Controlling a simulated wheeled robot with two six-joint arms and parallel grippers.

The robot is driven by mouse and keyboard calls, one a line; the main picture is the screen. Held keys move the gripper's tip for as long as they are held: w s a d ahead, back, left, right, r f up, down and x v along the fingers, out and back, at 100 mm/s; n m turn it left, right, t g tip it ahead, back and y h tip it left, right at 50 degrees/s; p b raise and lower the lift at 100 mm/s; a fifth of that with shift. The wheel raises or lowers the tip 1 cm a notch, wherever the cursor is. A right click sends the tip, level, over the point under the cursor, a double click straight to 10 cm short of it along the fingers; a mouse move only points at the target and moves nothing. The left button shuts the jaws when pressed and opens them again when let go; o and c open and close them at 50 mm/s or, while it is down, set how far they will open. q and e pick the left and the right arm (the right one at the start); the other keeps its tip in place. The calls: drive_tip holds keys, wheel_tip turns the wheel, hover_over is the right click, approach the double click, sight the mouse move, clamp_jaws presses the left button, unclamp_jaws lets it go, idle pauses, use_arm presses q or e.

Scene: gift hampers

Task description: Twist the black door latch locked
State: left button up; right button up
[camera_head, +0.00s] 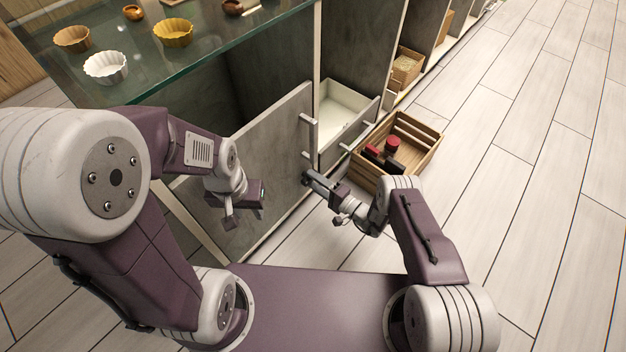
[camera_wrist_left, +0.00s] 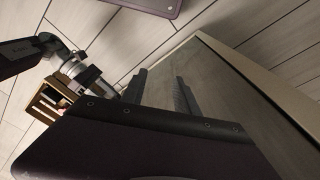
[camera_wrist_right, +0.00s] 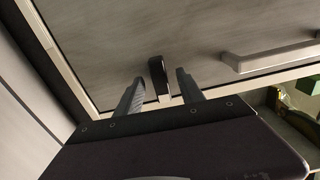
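The black latch (camera_wrist_right: 158,76) is a short dark lever near the pale edge strip of the grey door (camera_wrist_right: 170,35). In the right wrist view it stands between the two fingers of my right gripper (camera_wrist_right: 160,92), with visible gaps on both sides. That gripper is open; in the head view (camera_head: 310,180) it is at the door's lower right edge. The latch is hard to make out there. My left gripper (camera_head: 245,205) is in front of the grey door. The left wrist view shows it open and empty (camera_wrist_left: 160,92), beside a grey panel.
A metal bar handle (camera_head: 309,132) sits on the door near its right edge. An open white drawer (camera_head: 345,112) and a wooden crate (camera_head: 425,150) with dark and red items are to the right. A glass top (camera_head: 215,35) holds small bowls. Floor at right is clear.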

drive_tip(key=p+v, duration=0.3)
drive_tip(key=v, duration=0.4)
idle(0.4)
drive_tip(key=p+v, duration=0.3)
drive_tip(key=v, duration=0.6)
drive_tip(key=shift+d, duration=0.1)
